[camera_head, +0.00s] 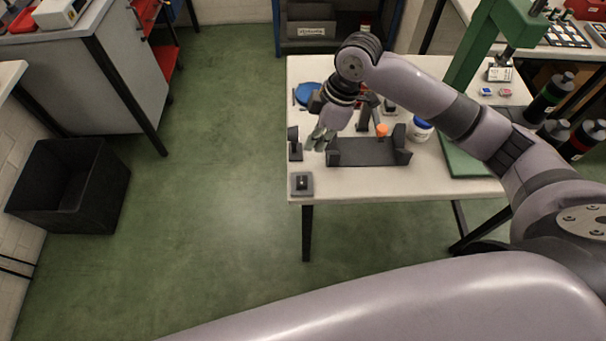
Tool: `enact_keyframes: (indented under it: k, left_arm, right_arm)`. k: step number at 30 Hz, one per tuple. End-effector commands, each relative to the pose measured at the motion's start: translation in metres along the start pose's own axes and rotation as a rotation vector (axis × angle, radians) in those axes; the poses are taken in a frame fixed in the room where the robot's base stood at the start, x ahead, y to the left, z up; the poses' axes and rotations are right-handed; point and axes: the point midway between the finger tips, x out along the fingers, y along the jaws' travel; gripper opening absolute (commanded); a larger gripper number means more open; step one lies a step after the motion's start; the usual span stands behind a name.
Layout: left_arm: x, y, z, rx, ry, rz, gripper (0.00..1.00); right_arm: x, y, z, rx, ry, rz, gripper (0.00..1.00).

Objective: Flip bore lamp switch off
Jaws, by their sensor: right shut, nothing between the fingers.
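A small grey box with a dark plate and a tiny light toggle, which looks like the lamp switch (302,184), sits at the table's near left corner. Which way its toggle leans is too small to tell. A dark upright piece on a foot, perhaps the bore lamp (294,145), stands just behind it near the left edge. My right gripper (318,142) reaches over the table from the right, fingers down, shut and empty. It is behind and slightly right of the switch, apart from it. My left gripper is out of view.
A dark cradle (368,152) lies right of my gripper, with an orange-topped item (382,130) behind it. A white-and-blue jar (419,129) and a green press (480,45) stand further right. The table (400,185) is bare along its front. Green floor lies open to the left.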

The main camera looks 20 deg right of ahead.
Motion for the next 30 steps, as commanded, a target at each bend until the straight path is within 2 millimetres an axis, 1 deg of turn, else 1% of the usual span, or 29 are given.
enact_keyframes:
  k: [9,11,14,17,27,30]
  left_arm:
    - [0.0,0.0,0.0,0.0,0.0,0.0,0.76]
    - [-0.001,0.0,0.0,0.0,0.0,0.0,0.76]
    - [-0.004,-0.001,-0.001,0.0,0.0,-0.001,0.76]
    - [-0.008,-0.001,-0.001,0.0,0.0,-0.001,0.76]
    - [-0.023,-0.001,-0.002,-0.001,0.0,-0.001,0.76]
    - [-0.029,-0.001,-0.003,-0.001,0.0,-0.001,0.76]
  right_arm:
    - [0.001,0.0,0.0,0.001,0.0,-0.001,0.0]
    - [0.003,0.0,0.0,0.001,0.001,-0.001,0.0]
    - [0.013,-0.001,0.0,0.003,-0.001,-0.003,0.0]
    - [0.029,-0.002,-0.001,0.002,-0.001,-0.005,0.0]
    - [0.101,-0.001,-0.001,0.003,0.0,-0.004,0.0]
    - [0.116,-0.003,0.005,0.004,-0.002,-0.003,0.0]
